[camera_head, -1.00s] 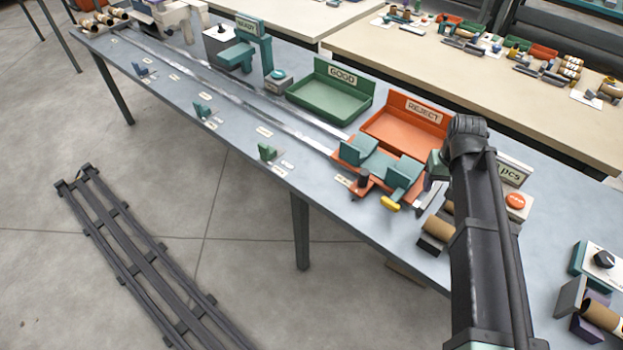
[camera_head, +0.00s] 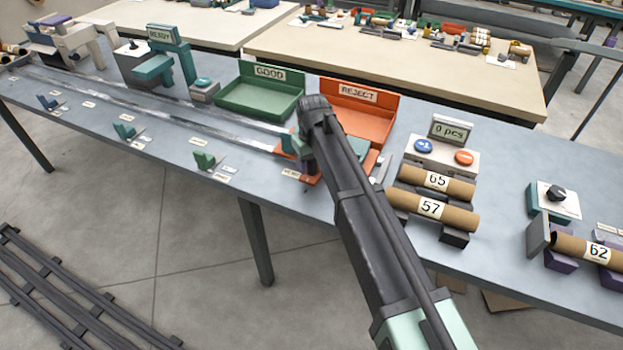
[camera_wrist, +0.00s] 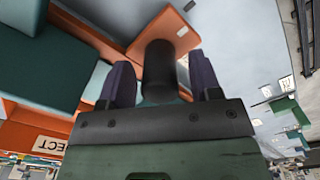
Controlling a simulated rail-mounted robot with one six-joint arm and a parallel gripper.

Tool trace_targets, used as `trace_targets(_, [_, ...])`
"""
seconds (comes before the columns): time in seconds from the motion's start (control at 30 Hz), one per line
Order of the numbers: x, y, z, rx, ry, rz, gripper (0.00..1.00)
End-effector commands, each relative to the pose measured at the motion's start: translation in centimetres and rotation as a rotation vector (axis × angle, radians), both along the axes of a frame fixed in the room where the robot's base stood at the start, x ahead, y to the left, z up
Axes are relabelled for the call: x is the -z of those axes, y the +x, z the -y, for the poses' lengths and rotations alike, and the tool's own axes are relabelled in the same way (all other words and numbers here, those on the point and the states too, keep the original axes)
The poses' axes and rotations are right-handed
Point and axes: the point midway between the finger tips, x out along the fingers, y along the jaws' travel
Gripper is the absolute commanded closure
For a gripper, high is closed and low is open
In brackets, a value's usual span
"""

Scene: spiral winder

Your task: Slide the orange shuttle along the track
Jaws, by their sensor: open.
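The orange shuttle (camera_head: 312,181) sits at the near end of the metal track (camera_head: 215,133), carrying teal blocks (camera_head: 289,144). My arm hides much of it in the head view. In the wrist view, an orange tab of the shuttle (camera_wrist: 172,30) bears an upright dark round post (camera_wrist: 160,68). My gripper (camera_wrist: 161,78) is open, with one purple finger on each side of the post. Small gaps seem to show between the fingers and the post; I cannot tell whether either touches.
A green GOOD tray (camera_head: 262,108) and an orange REJECT tray (camera_head: 385,129) stand behind the track. Cardboard tubes (camera_head: 460,219) on rests lie to the right, near a counter box (camera_head: 440,155). Small teal brackets (camera_head: 205,160) line the table's front.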

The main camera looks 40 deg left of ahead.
Motion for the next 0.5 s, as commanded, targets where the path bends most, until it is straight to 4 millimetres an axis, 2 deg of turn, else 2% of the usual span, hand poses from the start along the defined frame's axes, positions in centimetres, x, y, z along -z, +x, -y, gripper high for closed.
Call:
trace_targets(0.03, [1.33,0.00,0.01,0.000,0.000,0.000,0.42])
trace_targets(0.07, [1.46,0.00,0.01,0.000,0.000,0.000,0.42])
trace_targets(0.33, [1.18,0.00,0.01,0.000,0.000,0.000,0.42])
trace_targets(0.5, [1.18,0.00,0.01,0.000,0.000,0.000,0.68])
